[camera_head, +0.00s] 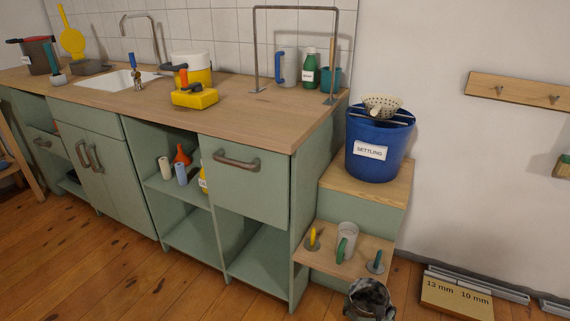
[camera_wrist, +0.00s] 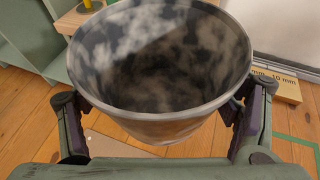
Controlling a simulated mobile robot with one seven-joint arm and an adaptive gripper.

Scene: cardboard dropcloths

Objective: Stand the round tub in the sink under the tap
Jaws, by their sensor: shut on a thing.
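A round, open-topped tub with a mottled grey and black surface (camera_wrist: 165,60) fills the middle of the wrist view. My gripper (camera_wrist: 158,110) is shut on it, one finger on each side, with the tub's mouth facing the camera. Its inside looks empty. In the head view the tub (camera_head: 369,298) shows at the bottom edge, in front of the wooden step. The white sink (camera_head: 118,81) is set in the wooden counter at the far left. The tap (camera_head: 155,38) rises behind it. A small blue-handled item (camera_head: 134,68) stands at the sink's right edge.
A yellow and white container (camera_head: 192,72) and a yellow block-shaped item (camera_head: 195,97) stand right of the sink. A metal frame (camera_head: 256,50) arches over the counter's right end. A blue SETTLING bucket (camera_head: 368,165) stands on the steps. The counter's front middle is clear.

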